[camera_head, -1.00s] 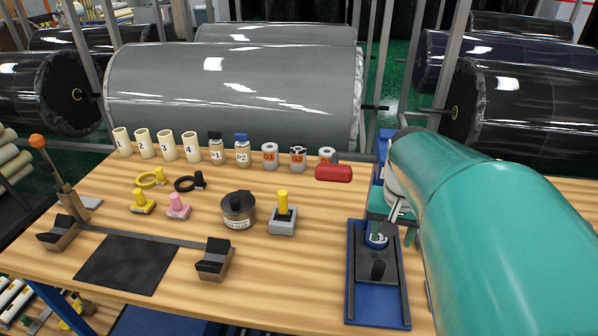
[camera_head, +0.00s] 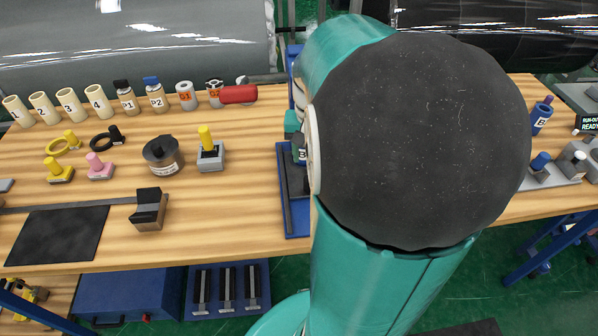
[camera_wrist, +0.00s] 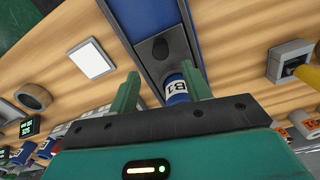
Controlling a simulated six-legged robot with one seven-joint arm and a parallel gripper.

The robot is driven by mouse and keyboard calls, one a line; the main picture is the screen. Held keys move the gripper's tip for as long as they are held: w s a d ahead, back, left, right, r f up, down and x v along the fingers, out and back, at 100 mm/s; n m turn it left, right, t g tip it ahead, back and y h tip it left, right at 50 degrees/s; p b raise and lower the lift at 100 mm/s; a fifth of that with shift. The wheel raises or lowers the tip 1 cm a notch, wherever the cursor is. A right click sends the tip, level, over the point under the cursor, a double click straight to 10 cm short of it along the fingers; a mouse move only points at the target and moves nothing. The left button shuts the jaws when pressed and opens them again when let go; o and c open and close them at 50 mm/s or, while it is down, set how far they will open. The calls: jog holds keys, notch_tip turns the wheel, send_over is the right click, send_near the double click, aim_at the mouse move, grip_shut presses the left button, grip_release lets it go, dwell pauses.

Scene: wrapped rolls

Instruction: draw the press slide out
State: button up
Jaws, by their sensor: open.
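The press has a blue base (camera_head: 297,218) with a dark slide, partly hidden behind my arm in the head view. Its red handle (camera_head: 238,94) sticks out to the left at the back. A blue and white cylinder marked B1 (camera_wrist: 178,88) stands on the press, nearer my gripper than the knob. My gripper (camera_wrist: 160,71) is open, with its two green fingers apart on either side of the B1 cylinder in the picture. Contact cannot be told.
Several numbered cream tubes (camera_head: 70,103) and small bottles line the table's back. A grey block with a yellow peg (camera_head: 209,152) and a dark round pot (camera_head: 162,155) stand left of the press.

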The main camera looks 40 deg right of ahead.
notch_tip(320, 180, down, 10)
jog(key=shift+f, duration=0.2)
grip_shut()
